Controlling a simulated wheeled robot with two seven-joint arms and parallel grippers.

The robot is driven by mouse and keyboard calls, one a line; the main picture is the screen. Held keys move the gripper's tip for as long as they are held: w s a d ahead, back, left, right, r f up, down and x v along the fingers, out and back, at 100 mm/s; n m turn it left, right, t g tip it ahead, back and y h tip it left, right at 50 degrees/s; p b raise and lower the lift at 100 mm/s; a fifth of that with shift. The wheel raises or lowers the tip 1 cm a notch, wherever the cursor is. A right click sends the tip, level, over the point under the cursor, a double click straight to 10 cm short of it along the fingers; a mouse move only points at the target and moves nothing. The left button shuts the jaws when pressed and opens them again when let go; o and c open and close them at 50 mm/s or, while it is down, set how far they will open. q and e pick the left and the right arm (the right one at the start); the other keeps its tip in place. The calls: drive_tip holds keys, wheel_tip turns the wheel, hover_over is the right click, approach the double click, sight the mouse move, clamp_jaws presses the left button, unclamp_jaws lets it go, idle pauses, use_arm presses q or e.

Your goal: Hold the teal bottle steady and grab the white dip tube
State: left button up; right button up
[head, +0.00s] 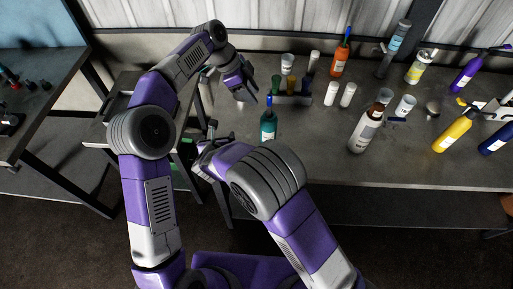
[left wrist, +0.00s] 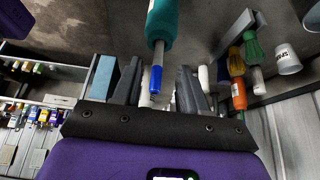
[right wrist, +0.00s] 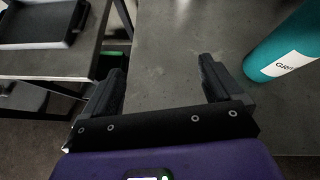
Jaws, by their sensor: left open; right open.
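The teal bottle (head: 268,128) stands upright near the table's front left edge, with a blue part above its top. In the left wrist view, the bottle (left wrist: 170,18) has a narrow pale neck or tube below it, then the blue part (left wrist: 156,78). I cannot tell whether this pale piece is the white dip tube. My left gripper (head: 250,97) is open, above and left of the bottle; the blue part shows between its fingers in the wrist view. My right gripper (right wrist: 160,72) is open and empty. The bottle (right wrist: 288,50) is right of its right finger, apart from it.
The table (head: 235,125) holds an orange bottle (head: 340,62), two small white cylinders (head: 331,93), a white bottle (head: 364,130) and a yellow bottle (head: 452,135). A small rack (head: 292,100) is behind the teal bottle. A side table (head: 110,125) stands left.

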sight(263, 140)
drive_tip(key=d+m, duration=0.1)
drive_tip(key=d+h, duration=0.1)
drive_tip(key=d+m+t+h, duration=0.1)
drive_tip(key=d, duration=0.1)
drive_tip(key=shift+w+m, duration=0.25)
drive_tip(key=shift+m, duration=0.05)
drive_tip(key=d+f+m+h, duration=0.1)
drive_tip(key=d, duration=0.2)
drive_tip(key=d+f+m+h, duration=0.1)
drive_tip(key=d+m+h, duration=0.1)
drive_tip(key=d+f+m+h, duration=0.1)
drive_tip(key=d+h, duration=0.1)
drive_tip(key=d, duration=0.1)
drive_tip(key=shift+s+d+f+m, duration=0.25)
drive_tip(key=shift+s+d+m, duration=0.1)
drive_tip(key=shift+s+m, duration=0.05)
drive_tip(key=shift+w+d+f, duration=0.1)
drive_tip(key=shift+d+f, duration=0.05)
drive_tip(key=shift+d, duration=0.15)
drive_tip(key=shift+x, duration=3.6)
drive_tip(key=shift+c, duration=0.3)
drive_tip(key=c, duration=1.1)
use_arm(q)
drive_tip(key=shift+o, duration=0.3)
drive_tip(key=shift+w, duration=0.1)
